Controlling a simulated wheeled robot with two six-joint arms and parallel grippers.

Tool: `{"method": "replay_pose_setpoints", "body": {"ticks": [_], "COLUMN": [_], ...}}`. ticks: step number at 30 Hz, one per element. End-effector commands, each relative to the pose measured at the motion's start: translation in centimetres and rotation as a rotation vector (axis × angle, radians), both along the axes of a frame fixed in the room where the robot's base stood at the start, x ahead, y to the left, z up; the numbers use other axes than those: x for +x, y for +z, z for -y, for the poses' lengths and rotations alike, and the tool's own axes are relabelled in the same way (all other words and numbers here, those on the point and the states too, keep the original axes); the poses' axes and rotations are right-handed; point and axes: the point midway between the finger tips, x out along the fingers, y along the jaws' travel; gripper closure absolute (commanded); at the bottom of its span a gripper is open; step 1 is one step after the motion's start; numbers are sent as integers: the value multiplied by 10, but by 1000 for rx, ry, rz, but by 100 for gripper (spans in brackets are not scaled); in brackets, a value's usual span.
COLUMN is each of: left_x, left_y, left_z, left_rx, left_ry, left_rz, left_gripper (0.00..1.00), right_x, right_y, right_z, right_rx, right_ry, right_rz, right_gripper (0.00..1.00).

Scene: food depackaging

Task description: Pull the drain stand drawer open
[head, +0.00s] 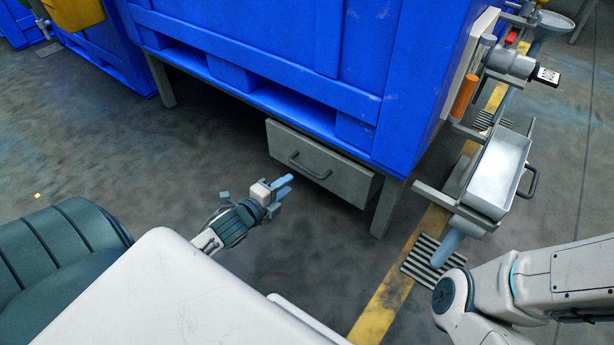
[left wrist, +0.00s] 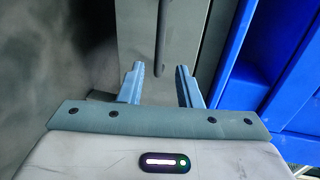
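The grey drawer (head: 345,176) hangs under the blue container on its metal stand. It has a dark bar handle (head: 310,166) on its front and looks shut. In the left wrist view the handle (left wrist: 161,40) runs upright along the grey drawer front (left wrist: 138,30). My left gripper (head: 284,185) is just in front of the drawer, close to the left part of the handle. Its blue fingers (left wrist: 160,70) are open and empty, with the handle's lower end lined up between them and slightly beyond.
The large blue container (head: 270,60) stands above the drawer on grey legs. At the right, a metal tray (head: 497,170) with a side handle sits below a pipe with an orange grip (head: 462,97). A floor grate (head: 420,265) and yellow line lie nearby. Floor before the drawer is clear.

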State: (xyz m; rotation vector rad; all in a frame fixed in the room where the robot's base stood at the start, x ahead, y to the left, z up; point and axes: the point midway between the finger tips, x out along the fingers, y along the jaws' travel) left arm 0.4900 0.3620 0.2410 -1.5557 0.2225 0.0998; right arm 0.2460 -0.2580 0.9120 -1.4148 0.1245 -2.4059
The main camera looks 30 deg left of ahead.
Motion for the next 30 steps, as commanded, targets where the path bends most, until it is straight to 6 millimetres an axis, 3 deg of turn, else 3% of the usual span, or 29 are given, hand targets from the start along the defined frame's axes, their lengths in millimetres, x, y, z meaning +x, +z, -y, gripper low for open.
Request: {"method": "replay_pose_setpoints", "body": {"ticks": [12,18,30], "left_x": [61,88,101], "left_y": [-18,-22,-21], "left_z": [5,7,8], "left_rx": [-5,-3,-3], "left_ry": [2,2,1], "left_rz": [4,2,-2], "left_gripper": [69,69,69], "right_x": [7,7,8], "right_y": [-51,-67,-72], "right_z": [-1,-1,-1], "right_rx": [-9,-9,-10], "right_ry": [9,10,11], "right_rz": [-36,-38,-38], "right_gripper": [64,64,64]}}
